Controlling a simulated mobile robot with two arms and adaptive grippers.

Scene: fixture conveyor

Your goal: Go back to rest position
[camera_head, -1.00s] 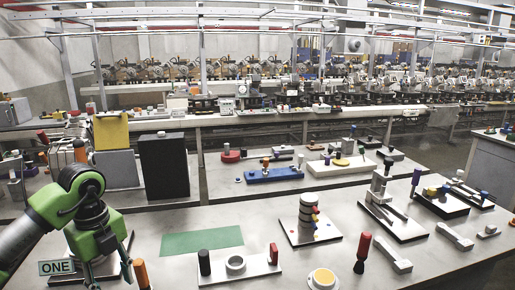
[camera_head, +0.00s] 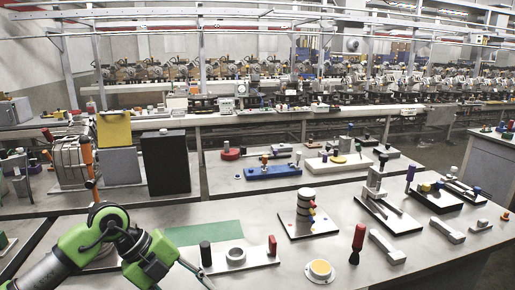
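My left arm (camera_head: 98,238) comes in from the lower left with green and black joints. A further green joint (camera_head: 148,262) reaches down to the bottom edge of the picture. The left gripper itself is not seen; a thin dark piece beside this joint is too unclear to name. My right arm and gripper are out of view.
The near table holds a green mat (camera_head: 205,233), a white plate with a ring (camera_head: 236,257), a red-handled tool (camera_head: 357,243), a yellow-topped round part (camera_head: 320,269) and a stacked-ring fixture (camera_head: 306,205). A black box (camera_head: 166,164) and an orange-handled tool (camera_head: 87,157) stand behind the arm.

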